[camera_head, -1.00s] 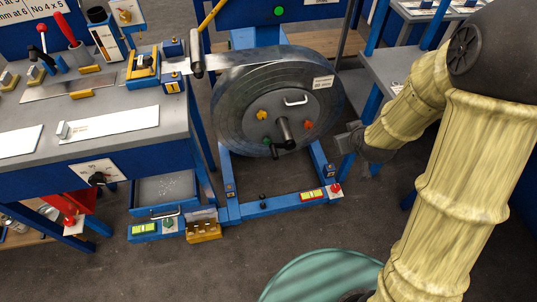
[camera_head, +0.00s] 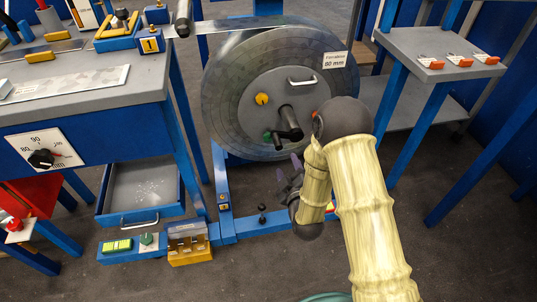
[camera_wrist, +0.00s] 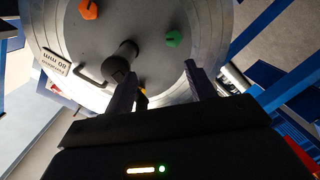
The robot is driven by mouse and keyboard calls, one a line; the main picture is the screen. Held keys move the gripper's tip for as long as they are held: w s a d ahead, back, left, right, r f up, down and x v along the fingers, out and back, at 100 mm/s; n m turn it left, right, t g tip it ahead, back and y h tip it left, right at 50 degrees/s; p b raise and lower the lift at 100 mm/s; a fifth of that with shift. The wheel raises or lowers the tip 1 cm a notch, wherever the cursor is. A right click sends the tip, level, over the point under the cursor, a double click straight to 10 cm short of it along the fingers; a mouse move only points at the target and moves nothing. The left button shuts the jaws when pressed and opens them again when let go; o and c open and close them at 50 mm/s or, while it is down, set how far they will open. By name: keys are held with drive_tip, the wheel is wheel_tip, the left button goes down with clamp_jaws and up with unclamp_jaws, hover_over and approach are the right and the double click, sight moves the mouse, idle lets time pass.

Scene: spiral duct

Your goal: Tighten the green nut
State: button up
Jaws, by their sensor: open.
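The green nut (camera_head: 267,135) is on the lower left of the grey reel face in the head view, beside the dark crank. It also shows in the wrist view (camera_wrist: 173,38), where the picture is turned about upside down. My gripper (camera_head: 289,168) is low in front of the reel, below and right of the green nut. In the wrist view, my gripper (camera_wrist: 160,72) is open, with two dark fingers apart toward the reel face. The green nut appears beyond the fingertips, not between them. No contact with it shows.
The crank (camera_wrist: 120,62) projects from the reel hub near one finger. A yellow nut (camera_head: 262,98) and an orange nut (camera_wrist: 89,8) are on the reel (camera_head: 230,70), with a handle (camera_head: 301,81). A workbench (camera_head: 100,100) stands left, a side table (camera_head: 415,45) right.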

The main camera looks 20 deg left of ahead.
sight(269, 139)
drive_tip(key=shift+n+t+y, duration=0.4)
drive_tip(key=shift+n, duration=0.2)
drive_tip(key=f, duration=0.1)
drive_tip(key=s+a+f+b, duration=0.1)
drive_tip(key=f, duration=0.1)
drive_tip(key=shift+s+a+f+b, duration=0.15)
drive_tip(key=shift+s+f+b, duration=0.15)
drive_tip(key=shift+s+f, duration=0.1)
drive_tip(key=shift+w, duration=0.1)
drive_tip(key=b+x, duration=0.5)
drive_tip(key=x, duration=1.2)
drive_tip(key=shift+w+a+b, duration=0.15)
drive_tip(key=shift+a+b, duration=0.05)
drive_tip(key=shift+b, duration=0.2)
drive_tip(key=c, duration=1)
drive_tip(key=shift+o, duration=0.2)
